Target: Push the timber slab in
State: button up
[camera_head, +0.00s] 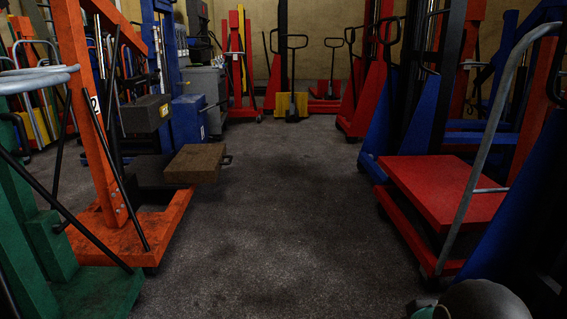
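The timber slab (197,163) is a brown, flat block on the left side of the head view. It sits at low height by the orange jack (105,150) and juts out to the right over the floor. My gripper's fingers do not show. A dark rounded shape, perhaps part of my arm, shows at the bottom right edge.
A green machine (75,265) stands at the near left. A red platform trolley (445,190) with a grey push bar and blue frames line the right. Pallet trucks (292,100) stand at the back. The grey floor (275,220) between the rows is clear.

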aim_at(194, 163)
jog(key=i, duration=3.2)
jog(key=u, duration=0.65)
jog(key=k, duration=0.65)
jog(key=z, duration=0.3)
jog(key=i, duration=1.25)
jog(key=u, duration=0.9)
jog(key=i, duration=0.6)
jog(key=u, duration=0.15)
